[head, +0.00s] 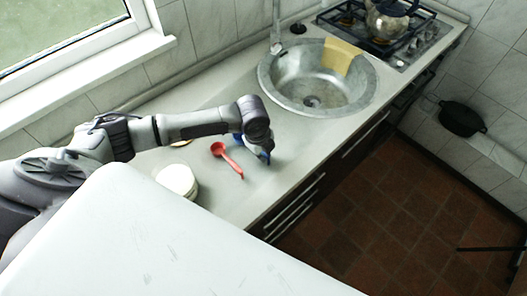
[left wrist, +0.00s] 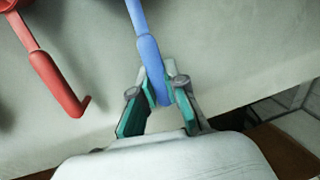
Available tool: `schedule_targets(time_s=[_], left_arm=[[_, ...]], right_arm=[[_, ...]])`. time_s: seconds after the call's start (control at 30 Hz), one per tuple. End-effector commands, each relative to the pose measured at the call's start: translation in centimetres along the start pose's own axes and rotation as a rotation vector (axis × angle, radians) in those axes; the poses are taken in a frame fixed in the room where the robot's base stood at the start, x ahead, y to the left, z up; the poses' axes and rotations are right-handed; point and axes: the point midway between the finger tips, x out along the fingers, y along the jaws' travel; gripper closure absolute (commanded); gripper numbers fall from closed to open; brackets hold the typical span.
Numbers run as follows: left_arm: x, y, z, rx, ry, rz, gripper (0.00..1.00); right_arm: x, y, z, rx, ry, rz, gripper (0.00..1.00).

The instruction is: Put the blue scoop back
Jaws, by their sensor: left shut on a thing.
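The blue scoop (left wrist: 147,48) shows in the left wrist view, its handle running down between the fingers of my left gripper (left wrist: 157,98). The teal-padded fingers are shut on the handle's end. The scoop's bowl is outside the left wrist view. In the head view my left gripper (head: 259,147) is over the counter, right of the red scoop, and a bit of the blue scoop (head: 265,157) shows beside it. The arm hides most of the scoop there. I cannot tell whether the scoop touches the counter. My right gripper is not in view.
A red scoop (head: 228,159) lies just left of the gripper; it also shows in the left wrist view (left wrist: 52,75). A white round container (head: 177,180) stands farther left on the counter (head: 225,200). A sink (head: 316,85), a stove and a kettle (head: 388,20) are beyond.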

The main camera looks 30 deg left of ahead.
Motion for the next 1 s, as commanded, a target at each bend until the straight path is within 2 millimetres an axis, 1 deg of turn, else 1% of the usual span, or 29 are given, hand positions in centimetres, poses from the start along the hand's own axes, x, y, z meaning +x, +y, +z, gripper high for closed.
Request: schedule_targets(time_s=[0.17, 0.2, 0.27, 0.3, 0.33, 0.6, 0.73, 0.87, 1.0], left_arm=[[0.3, 0.1, 0.0, -0.001, 0.000, 0.000, 1.00], [0.3, 0.0, 0.0, -0.001, 0.000, 0.000, 0.83], [0.3, 0.0, 0.0, -0.001, 0.000, 0.000, 0.73], [0.2, 0.0, 0.0, -0.001, 0.000, 0.000, 0.67], [0.2, 0.0, 0.0, -0.001, 0.000, 0.000, 0.63], [0.2, 0.0, 0.0, 0.000, 0.000, 0.000, 0.63], [-0.5, -0.1, 0.1, 0.000, 0.000, -0.002, 0.63], [-2.6, -0.1, 0.1, 0.001, 0.000, -0.005, 0.63], [-5.7, -0.1, 0.1, 0.002, -0.002, -0.005, 0.63]], right_arm=[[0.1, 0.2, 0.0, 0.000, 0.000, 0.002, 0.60], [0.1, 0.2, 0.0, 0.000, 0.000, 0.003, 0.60], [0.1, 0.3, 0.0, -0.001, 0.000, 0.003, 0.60], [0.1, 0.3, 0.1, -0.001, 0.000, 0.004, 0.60], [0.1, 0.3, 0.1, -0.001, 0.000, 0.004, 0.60], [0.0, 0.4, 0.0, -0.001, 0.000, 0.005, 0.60], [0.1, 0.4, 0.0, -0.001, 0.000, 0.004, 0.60], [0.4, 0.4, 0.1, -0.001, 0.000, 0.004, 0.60], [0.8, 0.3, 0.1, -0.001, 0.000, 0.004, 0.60]])
